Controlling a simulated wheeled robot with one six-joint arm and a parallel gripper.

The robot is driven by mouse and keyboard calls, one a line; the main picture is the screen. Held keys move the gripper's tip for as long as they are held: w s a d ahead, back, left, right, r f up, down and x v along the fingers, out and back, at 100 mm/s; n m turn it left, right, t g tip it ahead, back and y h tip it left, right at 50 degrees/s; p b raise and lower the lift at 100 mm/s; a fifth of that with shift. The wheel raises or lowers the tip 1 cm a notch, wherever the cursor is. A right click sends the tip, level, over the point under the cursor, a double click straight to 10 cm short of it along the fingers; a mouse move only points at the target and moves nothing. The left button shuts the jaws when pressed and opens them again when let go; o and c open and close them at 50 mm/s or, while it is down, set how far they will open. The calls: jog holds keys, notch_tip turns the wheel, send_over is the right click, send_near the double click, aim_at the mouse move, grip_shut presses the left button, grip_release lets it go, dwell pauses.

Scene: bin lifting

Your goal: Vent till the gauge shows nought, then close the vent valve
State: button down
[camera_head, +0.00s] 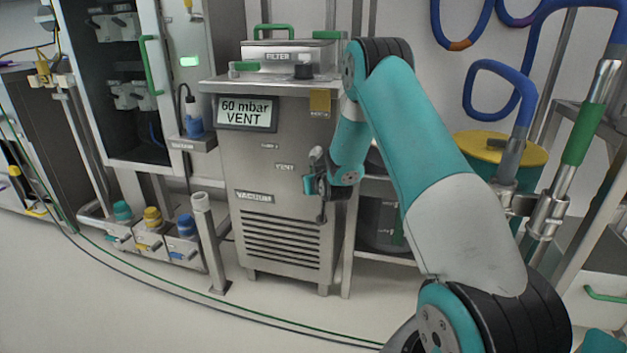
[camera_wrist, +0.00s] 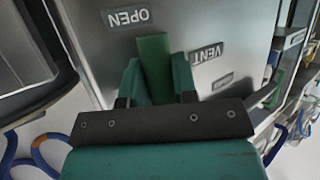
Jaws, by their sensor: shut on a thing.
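The gauge display (camera_head: 246,113) on the grey steel cabinet reads "60 mbar VENT". The vent valve's green lever (camera_wrist: 153,58) lies between the fingers of my gripper (camera_wrist: 159,78) in the wrist view, beside the "OPEN" (camera_wrist: 128,17) and "VENT" (camera_wrist: 206,54) labels, which appear upside down. My gripper is shut on this lever. In the head view, my gripper (camera_head: 312,185) is at the right part of the cabinet front, right of the VENT label (camera_head: 284,167). The lever is mostly hidden there by the gripper.
A steel box marked FILTER (camera_head: 280,57) sits on the cabinet top. A grey post (camera_head: 208,240) stands left of the cabinet, near several colour-capped containers (camera_head: 152,217). A yellow-topped drum (camera_head: 490,147) and blue hoses (camera_head: 485,75) are at the right. Thin cables cross the floor.

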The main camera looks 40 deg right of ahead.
jog(key=c, duration=0.9)
grip_release()
jog(key=shift+s, duration=0.1)
jog(key=p+v, duration=0.1)
jog(key=v, duration=1.6)
jog(key=shift+r, duration=0.15)
